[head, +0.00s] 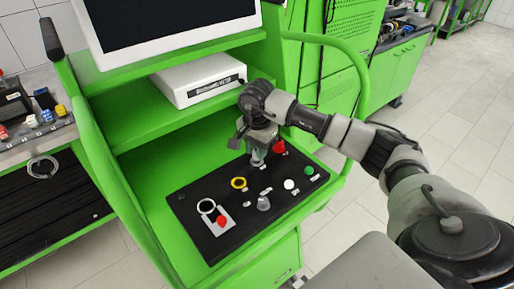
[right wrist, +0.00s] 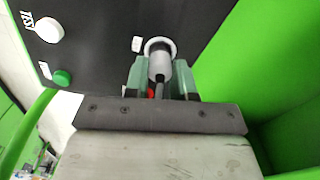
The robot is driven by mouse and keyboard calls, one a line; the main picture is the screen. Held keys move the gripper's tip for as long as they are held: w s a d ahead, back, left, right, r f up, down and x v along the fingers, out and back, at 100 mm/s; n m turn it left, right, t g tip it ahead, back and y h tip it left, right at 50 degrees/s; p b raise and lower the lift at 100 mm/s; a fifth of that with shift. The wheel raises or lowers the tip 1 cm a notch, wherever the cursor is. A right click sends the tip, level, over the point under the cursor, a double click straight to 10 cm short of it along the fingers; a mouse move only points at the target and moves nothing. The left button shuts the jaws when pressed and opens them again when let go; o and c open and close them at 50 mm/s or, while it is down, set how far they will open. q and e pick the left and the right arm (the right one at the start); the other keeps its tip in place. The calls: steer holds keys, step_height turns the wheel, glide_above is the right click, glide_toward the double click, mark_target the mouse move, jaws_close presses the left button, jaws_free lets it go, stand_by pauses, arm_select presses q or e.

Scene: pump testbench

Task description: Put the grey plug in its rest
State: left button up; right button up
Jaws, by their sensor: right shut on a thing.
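My right gripper (head: 257,156) is over the back part of the black panel (head: 190,200), its fingers pointing down. In the right wrist view its two green fingers (right wrist: 160,75) are shut on the grey plug (right wrist: 160,62), a grey cylinder standing between them. A pale ring (right wrist: 160,43) shows around the plug's far end, close to the panel. I cannot tell whether this ring is the rest or part of the plug, nor whether the plug is seated. The fingers hide most of the plug in the head view. My left gripper is not in view.
The panel carries a red knob (head: 279,147), a yellow ring (head: 239,183), a grey knob (head: 263,203), a white button (head: 289,184), a green button (head: 309,170) and a red button (head: 221,221) on a light plate. A white meter box (head: 198,80) stands on the shelf behind.

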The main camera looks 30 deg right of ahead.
steer(key=shift+f+b, duration=0.55)
steer(key=shift+f, duration=0.1)
steer(key=o, duration=1.3)
steer(key=shift+c, duration=0.2)
steer(key=shift+r+p, duration=2.25)
steer(key=shift+r, duration=1.75)
